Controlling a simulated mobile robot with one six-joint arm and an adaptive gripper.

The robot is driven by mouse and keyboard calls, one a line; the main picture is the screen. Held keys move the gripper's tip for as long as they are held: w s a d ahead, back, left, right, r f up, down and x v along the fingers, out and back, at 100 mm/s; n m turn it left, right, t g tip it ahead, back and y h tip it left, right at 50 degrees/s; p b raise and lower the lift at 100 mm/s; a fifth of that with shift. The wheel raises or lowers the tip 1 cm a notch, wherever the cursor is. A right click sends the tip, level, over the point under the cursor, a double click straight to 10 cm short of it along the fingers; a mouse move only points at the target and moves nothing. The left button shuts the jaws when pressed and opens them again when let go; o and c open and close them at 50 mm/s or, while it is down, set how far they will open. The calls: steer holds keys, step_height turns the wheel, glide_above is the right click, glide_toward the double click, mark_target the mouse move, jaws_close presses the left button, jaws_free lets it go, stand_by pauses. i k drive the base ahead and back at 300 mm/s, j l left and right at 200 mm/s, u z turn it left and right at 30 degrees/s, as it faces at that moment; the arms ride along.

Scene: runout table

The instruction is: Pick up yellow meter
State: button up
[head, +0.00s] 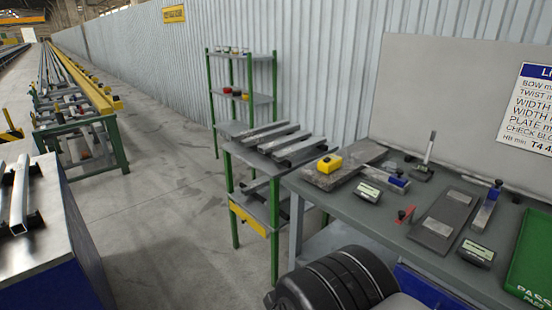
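The yellow meter (330,163) is a small boxy yellow thing with a dark patch on its face. It sits on a flat grey metal plate (322,178) at the left end of the grey workbench (396,212). It looks upright and nothing covers it in the head view. My gripper is not in view. A thick black ribbed part, probably of my own arm, shows at the bottom centre in front of the bench.
A stand (424,168) rises behind. A green rack (270,146) with metal bars adjoins the bench's left. Open floor (150,215) lies left.

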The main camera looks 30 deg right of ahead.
mark_target(336, 163)
steer(key=i+z, duration=0.45)
steer(key=i+j+z, duration=0.25)
steer(key=i+z, duration=0.15)
steer(key=i, duration=0.15)
steer(key=i+j+z, duration=0.45)
steer(key=i+l+z, duration=0.1)
steer(key=i+z, duration=0.55)
steer(key=z, duration=0.15)
steer(key=i+j+z, duration=0.15)
steer(key=i+z, duration=0.25)
